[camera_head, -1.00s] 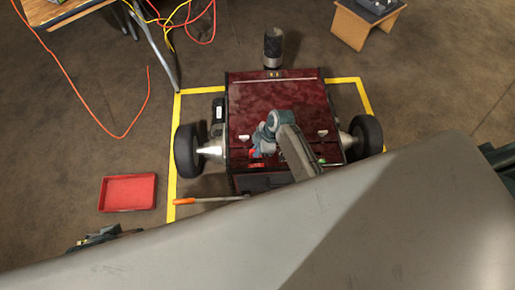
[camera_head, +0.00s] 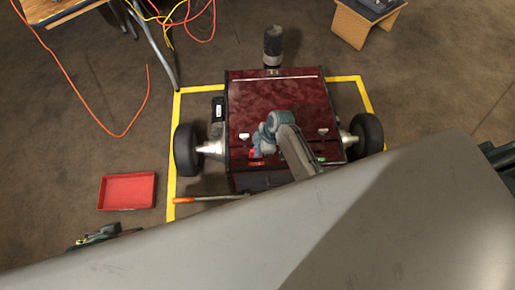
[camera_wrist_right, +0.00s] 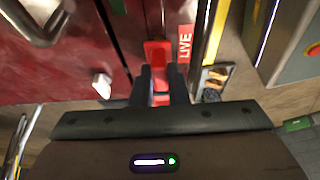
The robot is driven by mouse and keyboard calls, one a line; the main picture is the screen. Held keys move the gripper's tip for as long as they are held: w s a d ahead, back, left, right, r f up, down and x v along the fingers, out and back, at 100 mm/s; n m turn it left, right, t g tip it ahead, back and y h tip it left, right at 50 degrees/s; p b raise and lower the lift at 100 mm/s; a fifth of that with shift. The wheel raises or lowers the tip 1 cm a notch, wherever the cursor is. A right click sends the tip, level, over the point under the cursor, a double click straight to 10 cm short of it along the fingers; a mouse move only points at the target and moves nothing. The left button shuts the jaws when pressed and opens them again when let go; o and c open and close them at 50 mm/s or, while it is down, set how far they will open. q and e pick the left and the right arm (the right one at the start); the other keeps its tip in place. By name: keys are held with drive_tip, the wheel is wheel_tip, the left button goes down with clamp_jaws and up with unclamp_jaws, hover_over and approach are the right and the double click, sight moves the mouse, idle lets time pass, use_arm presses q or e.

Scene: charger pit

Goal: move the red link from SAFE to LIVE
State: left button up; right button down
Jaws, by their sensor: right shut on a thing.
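The red link (camera_wrist_right: 157,52) is between the two dark fingers of my right gripper (camera_wrist_right: 160,86) in the right wrist view. The fingers are shut on it. It stands beside the red LIVE label (camera_wrist_right: 184,43), to the label's left. Whether it is fully seated cannot be told. In the head view my right gripper (camera_head: 262,148) is over the near edge of the dark red cart (camera_head: 275,95), with a bit of red beside it. No SAFE label is readable. A dark, partly hidden shape at the lower left may be my left gripper (camera_head: 103,234); its jaws are unclear.
A red tray (camera_head: 127,191) lies on the floor to the left. Yellow floor tape (camera_head: 173,110) runs around the cart. An orange-handled bar (camera_head: 184,201) lies near its front left. A large grey surface hides the lower head view.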

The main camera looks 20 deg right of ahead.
use_arm(q)
drive_tip(key=shift+f+b, duration=0.3)
use_arm(e)
drive_tip(key=shift+f, duration=0.6)
drive_tip(key=c, duration=1.3)
unclamp_jaws()
drive_tip(key=shift+c, duration=0.2)
use_arm(q)
drive_tip(key=shift+s+a+r+g+y+p, duration=0.35)
drive_tip(key=shift+a+g+p, duration=0.2)
drive_tip(key=shift+p, duration=0.55)
use_arm(e)
drive_tip(key=v, duration=1)
drive_tip(key=shift+r, duration=0.4)
use_arm(q)
drive_tip(key=shift+w, duration=0.1)
use_arm(e)
drive_tip(key=shift+d, duration=0.1)
